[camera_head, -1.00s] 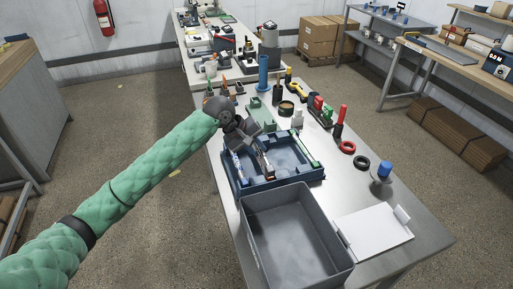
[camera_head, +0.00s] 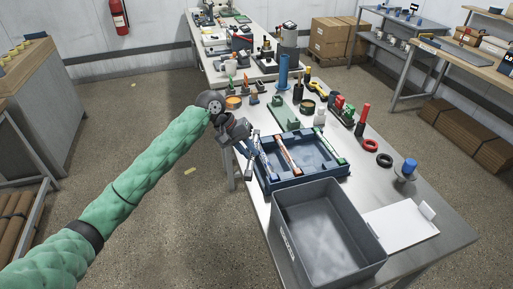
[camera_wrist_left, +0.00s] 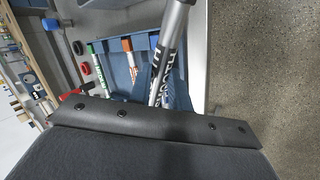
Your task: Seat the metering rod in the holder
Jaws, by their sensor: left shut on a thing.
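My left gripper (camera_head: 244,138) is at the left edge of the blue tray (camera_head: 300,181), shut on a silver metering rod (camera_head: 251,145). In the left wrist view the rod (camera_wrist_left: 168,55) has black lettering and stands tilted across the picture, apparently above the tray's edge. The fingertips are hidden there by the dark gripper body. An orange-marked rod (camera_head: 287,154) and a green-marked rod (camera_head: 329,147) lie in the tray; they also show in the left wrist view. I cannot tell which thing is the holder; a green fixture (camera_head: 286,116) stands behind the tray. My right gripper is not in view.
A grey bin (camera_head: 328,232) stands in front of the tray, with a white board (camera_head: 402,230) to its right. Red and black rings (camera_head: 378,152), a blue-topped piece (camera_head: 408,170) and several bottles and tools stand along the right and back.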

